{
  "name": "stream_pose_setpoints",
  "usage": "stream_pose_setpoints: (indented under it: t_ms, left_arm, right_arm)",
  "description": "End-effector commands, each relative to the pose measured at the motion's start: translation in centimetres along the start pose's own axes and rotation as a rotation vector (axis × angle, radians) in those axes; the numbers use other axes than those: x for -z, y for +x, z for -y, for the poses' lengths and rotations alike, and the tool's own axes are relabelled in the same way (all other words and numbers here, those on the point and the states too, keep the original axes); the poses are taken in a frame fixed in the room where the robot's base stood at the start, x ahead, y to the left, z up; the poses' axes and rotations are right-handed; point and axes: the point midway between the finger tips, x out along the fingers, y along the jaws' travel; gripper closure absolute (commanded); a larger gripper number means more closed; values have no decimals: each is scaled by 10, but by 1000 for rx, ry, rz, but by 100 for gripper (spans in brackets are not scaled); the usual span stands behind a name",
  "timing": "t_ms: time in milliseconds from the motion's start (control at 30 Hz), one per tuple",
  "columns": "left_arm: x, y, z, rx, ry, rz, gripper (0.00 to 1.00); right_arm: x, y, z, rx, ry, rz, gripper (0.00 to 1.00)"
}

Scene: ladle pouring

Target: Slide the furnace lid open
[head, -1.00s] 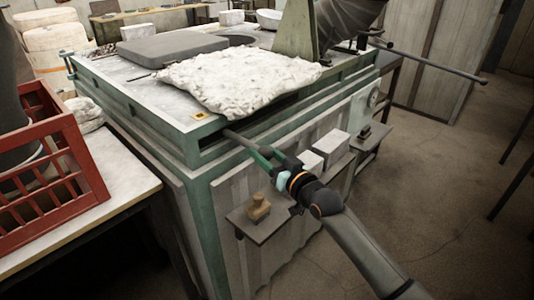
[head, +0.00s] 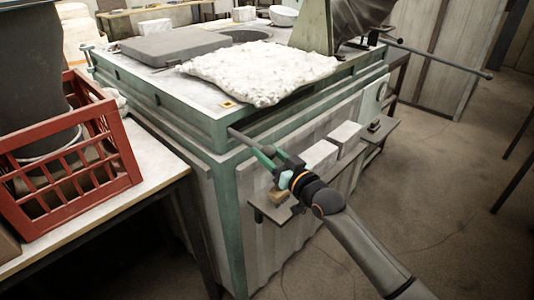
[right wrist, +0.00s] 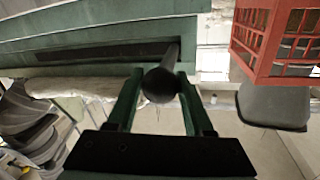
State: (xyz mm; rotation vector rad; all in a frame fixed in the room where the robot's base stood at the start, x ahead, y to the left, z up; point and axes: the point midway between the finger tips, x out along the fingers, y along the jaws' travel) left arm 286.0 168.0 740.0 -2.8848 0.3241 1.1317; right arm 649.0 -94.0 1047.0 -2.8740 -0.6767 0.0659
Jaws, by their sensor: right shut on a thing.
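The furnace (head: 300,190) is a large box with a green frame. A dark grey slab, which looks like the lid (head: 165,45), lies flat on its top, left of a round dark opening (head: 242,36). A dark rod handle (head: 242,138) sticks out of a slot in the furnace's side near the front corner. My right gripper (head: 272,162) is shut on this rod. In the right wrist view the rod's round end (right wrist: 160,86) sits between the two green fingers (right wrist: 160,98). My left gripper is not in view.
A crumpled white blanket (head: 262,70) lies on the furnace top. A red crate (head: 75,165) stands on a table at left. A small shelf (head: 272,210) with blocks juts out below my right gripper. A long rod (head: 440,60) extends at right. Floor at right is mostly clear.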

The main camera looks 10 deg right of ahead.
Motion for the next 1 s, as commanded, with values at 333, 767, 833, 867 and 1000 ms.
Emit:
stream_pose_setpoints:
  t_ms: [333, 767, 833, 867, 1000]
  left_arm:
    - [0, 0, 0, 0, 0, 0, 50]
    - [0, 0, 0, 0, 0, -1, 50]
    - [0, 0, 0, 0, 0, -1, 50]
    - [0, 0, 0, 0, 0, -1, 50]
    - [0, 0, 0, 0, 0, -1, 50]
  right_arm:
    - [-3, 0, 7, 12, 5, 3, 41]
    - [-2, 0, 3, 6, 2, 2, 19]
    - [-2, -2, 3, 5, 2, 2, 19]
    - [-2, -3, 3, 5, 2, 2, 19]
    - [-3, -17, 2, 4, 3, 3, 19]
